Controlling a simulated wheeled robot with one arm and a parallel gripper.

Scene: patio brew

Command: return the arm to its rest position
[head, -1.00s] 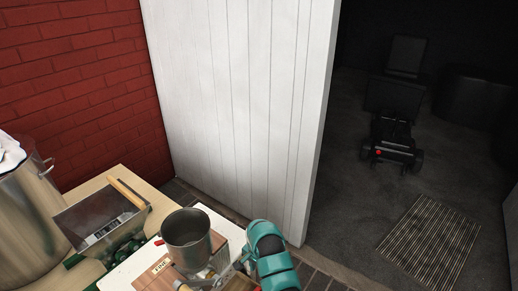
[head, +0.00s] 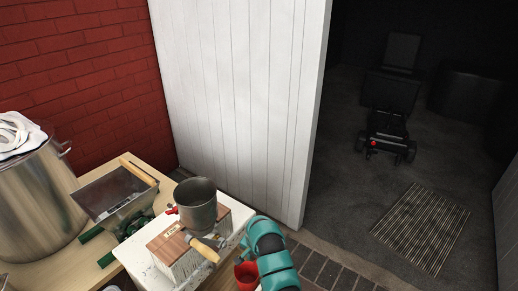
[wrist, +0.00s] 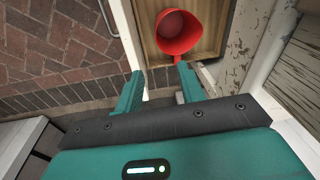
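My gripper (wrist: 159,75) is open in the wrist view, with its two teal fingers apart and nothing between them. In the head view, my teal arm (head: 270,255) is bent at the bottom centre, right of the white-topped stand. The red cup (head: 246,274) shows just left of it. The fingers are hidden in the head view.
A hopper device (head: 112,193) and large steel pot (head: 38,200) stand left. A white panel (head: 235,90) rises behind. Dark floor with a grate (head: 425,228) is open at right.

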